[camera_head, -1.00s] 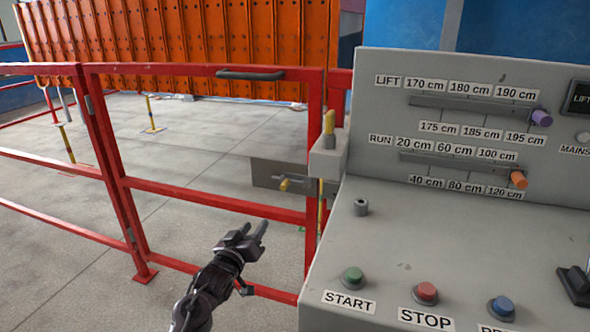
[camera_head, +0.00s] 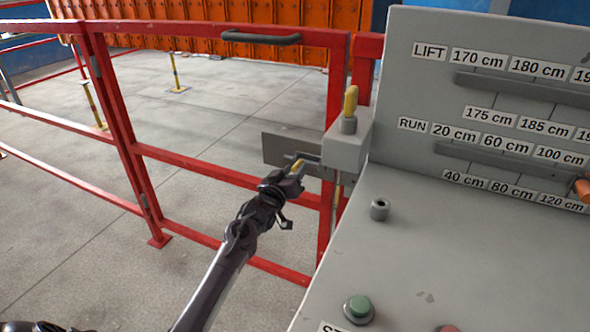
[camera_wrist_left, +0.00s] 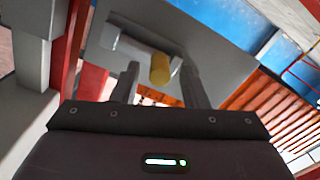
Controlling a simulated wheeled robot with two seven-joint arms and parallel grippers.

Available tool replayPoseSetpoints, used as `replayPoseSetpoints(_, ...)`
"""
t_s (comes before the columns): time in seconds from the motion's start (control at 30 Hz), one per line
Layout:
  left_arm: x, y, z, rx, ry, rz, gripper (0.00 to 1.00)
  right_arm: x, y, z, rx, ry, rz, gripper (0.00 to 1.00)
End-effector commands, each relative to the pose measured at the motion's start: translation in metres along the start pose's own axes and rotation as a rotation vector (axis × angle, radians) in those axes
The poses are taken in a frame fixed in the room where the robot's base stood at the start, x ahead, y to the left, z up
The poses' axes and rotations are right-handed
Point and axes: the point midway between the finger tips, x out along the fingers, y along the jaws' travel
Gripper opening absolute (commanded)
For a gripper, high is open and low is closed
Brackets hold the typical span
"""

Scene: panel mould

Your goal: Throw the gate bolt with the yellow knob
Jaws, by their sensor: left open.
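The yellow knob (camera_head: 298,164) of the gate bolt sits on a grey plate (camera_head: 276,150) on the red gate (camera_head: 222,180). My left gripper (camera_head: 296,170) is at the knob. In the left wrist view, the knob (camera_wrist_left: 160,69) lies between the two open fingers (camera_wrist_left: 160,84), with a visible gap on each side. The grey bolt rod (camera_wrist_left: 128,44) runs behind it. In the head view, my gripper covers part of the knob and bolt. My right gripper is not in view.
A grey box with an upright yellow-topped pin (camera_head: 350,103) stands on the post right of the bolt. The grey control console (camera_head: 450,240) fills the right side, close to my left arm. A dark handle (camera_head: 261,37) is on the gate's top rail.

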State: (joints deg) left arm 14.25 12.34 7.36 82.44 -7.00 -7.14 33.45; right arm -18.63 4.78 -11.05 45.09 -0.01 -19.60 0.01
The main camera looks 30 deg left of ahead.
Motion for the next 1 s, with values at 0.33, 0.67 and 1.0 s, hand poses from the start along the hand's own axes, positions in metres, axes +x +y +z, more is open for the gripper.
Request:
replayPoseSetpoints(0.33, 0.0101, 0.0000, -0.0004, 0.000, 0.001, 0.000, 0.40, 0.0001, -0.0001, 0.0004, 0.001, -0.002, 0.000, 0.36)
replayPoseSetpoints(0.67, 0.0098, 0.0001, -0.0003, 0.000, 0.001, 0.000, 0.06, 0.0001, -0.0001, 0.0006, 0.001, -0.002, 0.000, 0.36)
replayPoseSetpoints(1.0, 0.0098, 0.0060, 0.0012, -0.002, 0.000, 0.001, 0.00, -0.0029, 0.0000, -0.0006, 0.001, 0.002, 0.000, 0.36)
